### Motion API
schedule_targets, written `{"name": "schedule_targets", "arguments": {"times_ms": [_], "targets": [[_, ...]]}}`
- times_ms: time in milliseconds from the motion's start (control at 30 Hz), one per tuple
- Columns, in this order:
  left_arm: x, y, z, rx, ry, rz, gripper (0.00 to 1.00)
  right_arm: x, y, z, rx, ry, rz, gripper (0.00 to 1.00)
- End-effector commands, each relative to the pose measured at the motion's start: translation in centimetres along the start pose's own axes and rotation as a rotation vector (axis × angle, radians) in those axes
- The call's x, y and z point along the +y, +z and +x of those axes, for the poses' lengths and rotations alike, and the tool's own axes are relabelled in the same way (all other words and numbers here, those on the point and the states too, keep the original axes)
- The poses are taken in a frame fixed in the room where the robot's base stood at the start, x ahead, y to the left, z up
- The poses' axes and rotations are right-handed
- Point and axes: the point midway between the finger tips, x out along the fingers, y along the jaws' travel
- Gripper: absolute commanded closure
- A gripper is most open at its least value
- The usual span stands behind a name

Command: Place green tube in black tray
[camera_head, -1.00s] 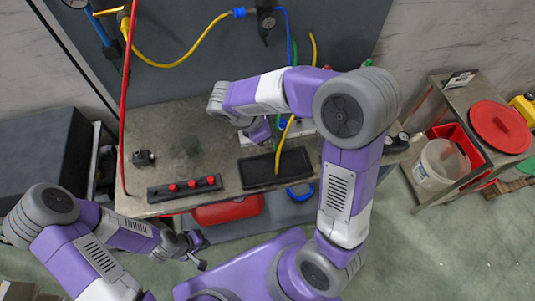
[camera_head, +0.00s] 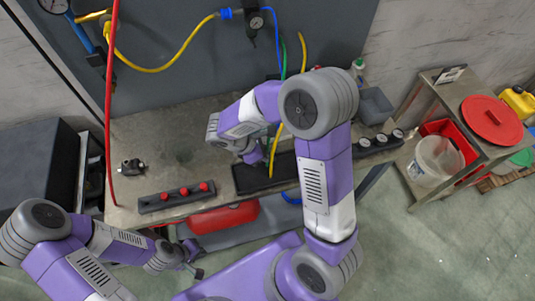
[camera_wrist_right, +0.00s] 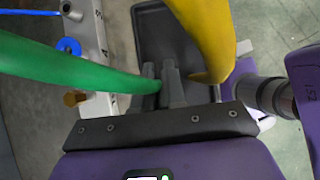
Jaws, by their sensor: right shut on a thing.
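The green tube (camera_head: 303,50) hangs down from the back panel in the head view, and my right arm hides its lower part. In the right wrist view the green tube (camera_wrist_right: 80,70) comes in from the left and its end lies at the fingers. My right gripper (camera_wrist_right: 168,82) is shut on it. The black tray (camera_head: 246,181) lies on the bench; it also shows beyond the fingers in the wrist view (camera_wrist_right: 150,30). My right gripper is over the tray's back edge in the head view, mostly hidden. My left gripper (camera_head: 194,260) is empty, fingers apart, in front of the bench.
A yellow tube (camera_head: 275,145) hangs down over the tray, and passes close right of the fingers in the wrist view (camera_wrist_right: 210,40). A strip with red knobs (camera_head: 177,197) is left of the tray. A gauge block (camera_head: 375,143) stands to the right.

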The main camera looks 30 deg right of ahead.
Motion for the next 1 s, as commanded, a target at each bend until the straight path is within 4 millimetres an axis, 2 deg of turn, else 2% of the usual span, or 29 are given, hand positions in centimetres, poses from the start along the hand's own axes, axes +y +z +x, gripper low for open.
{"name": "schedule_targets", "arguments": {"times_ms": [200, 233, 400, 767, 867, 1000], "targets": [[-0.1, 0.0, 0.3, 0.0, 0.0, 0.0, 1.0, 0.0, -0.2, 0.3, 0.0, 0.0, 0.0, 1.0], [-0.1, 0.0, 0.2, 0.0, 0.0, 0.0, 1.0, 0.0, -0.2, 0.3, 0.0, 0.0, 0.0, 0.87], [-0.1, 0.0, 0.2, 0.0, 0.0, 0.0, 1.0, 0.0, -0.2, 0.2, 0.0, 0.0, 0.0, 0.64], [0.1, 0.0, -0.2, 0.0, 0.0, 0.0, 1.0, 0.0, 0.1, -0.4, 0.001, 0.001, 0.0, 0.64], [0.2, 0.0, -0.4, 0.0, 0.0, 0.0, 1.0, 0.1, 0.1, -1.9, 0.002, 0.003, 0.0, 0.64], [0.4, 0.0, -1.0, 0.0, 0.0, 0.0, 1.0, 0.1, 0.1, -5.0, 0.003, 0.005, 0.0, 0.64]]}}
